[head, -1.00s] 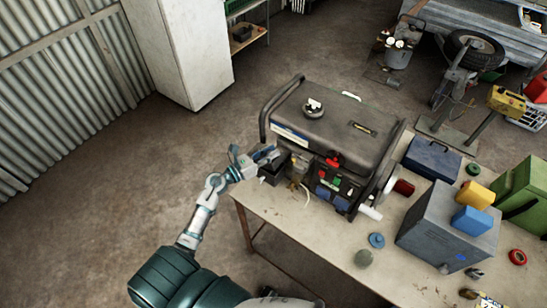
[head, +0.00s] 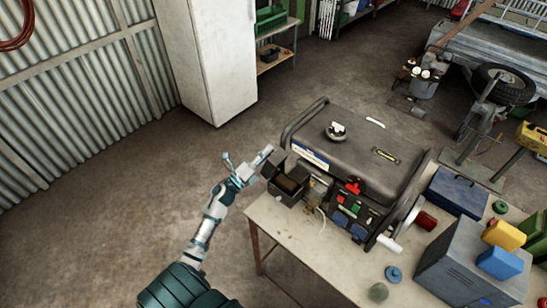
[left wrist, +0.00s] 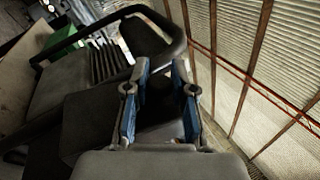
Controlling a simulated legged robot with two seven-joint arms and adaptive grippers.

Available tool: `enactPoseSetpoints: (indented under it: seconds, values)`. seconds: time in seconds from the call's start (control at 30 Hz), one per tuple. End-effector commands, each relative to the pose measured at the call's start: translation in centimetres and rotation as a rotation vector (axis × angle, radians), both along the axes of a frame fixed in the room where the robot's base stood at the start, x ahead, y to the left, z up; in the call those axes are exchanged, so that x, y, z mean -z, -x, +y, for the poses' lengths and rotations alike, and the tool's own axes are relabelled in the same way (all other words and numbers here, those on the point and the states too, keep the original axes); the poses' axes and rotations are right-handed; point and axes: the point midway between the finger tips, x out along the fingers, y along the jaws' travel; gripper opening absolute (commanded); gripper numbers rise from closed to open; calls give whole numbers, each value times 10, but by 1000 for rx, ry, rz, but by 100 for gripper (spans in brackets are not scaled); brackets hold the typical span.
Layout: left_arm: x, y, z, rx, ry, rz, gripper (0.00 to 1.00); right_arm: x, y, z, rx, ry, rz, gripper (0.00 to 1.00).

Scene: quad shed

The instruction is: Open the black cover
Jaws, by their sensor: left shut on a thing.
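The generator (head: 345,150) stands on the workbench, with a small black box (head: 287,192) at its front left corner. The box's black cover (head: 279,164) is tilted up at its left side, and a brownish inside shows below it. My left gripper (head: 264,157) is at the cover's upper left edge and is shut on it. In the left wrist view the blue-padded fingers (left wrist: 160,95) stand apart with dark material between them; the exact contact is hard to see. My right gripper is not in view.
The generator's tube frame (head: 289,129) rises close behind the gripper. A blue toolbox (head: 458,190) and a grey box (head: 470,262) stand to the right on the bench (head: 300,240). The floor left of the bench is clear; a white cabinet (head: 205,60) stands beyond.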

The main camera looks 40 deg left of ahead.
Motion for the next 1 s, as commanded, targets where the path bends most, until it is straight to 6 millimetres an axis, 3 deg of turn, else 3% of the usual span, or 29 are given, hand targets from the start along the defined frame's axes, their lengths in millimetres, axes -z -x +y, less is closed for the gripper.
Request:
enactPoseSetpoints:
  seconds: [0.5, 1.0]
  values:
    - [20, -3, 43, -1, 411, 35, 0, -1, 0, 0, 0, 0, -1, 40]
    - [30, -4, 55, -1, 542, 45, 0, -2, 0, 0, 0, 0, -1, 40]
